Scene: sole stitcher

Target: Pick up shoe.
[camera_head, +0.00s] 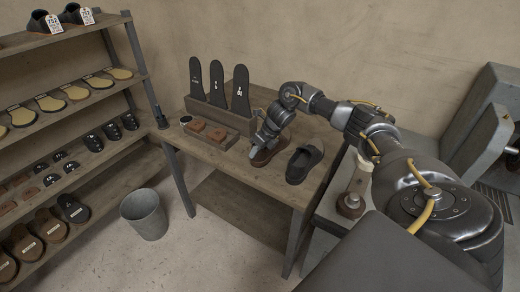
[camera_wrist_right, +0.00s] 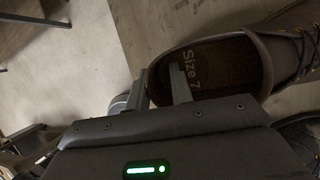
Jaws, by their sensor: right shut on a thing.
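A brown shoe (camera_head: 264,155) lies on the wooden workbench (camera_head: 240,165), partly hidden by my right gripper (camera_head: 258,147). In the right wrist view the brown shoe (camera_wrist_right: 270,38) shows its opening, a dark insole marked "Size 7" and laces. My right gripper (camera_wrist_right: 160,85) is shut on the shoe's heel wall, with one finger inside the opening and the other outside. A black shoe (camera_head: 304,163) stands on the bench just right of the brown one. My left gripper is not in view.
A wooden holder (camera_head: 220,115) with upright black soles stands at the back of the bench. A tray (camera_head: 208,131) with reddish-brown blocks is in front of it. A shelf (camera_head: 60,115) of shoe parts is at left, and a grey bucket (camera_head: 146,216) stands on the floor.

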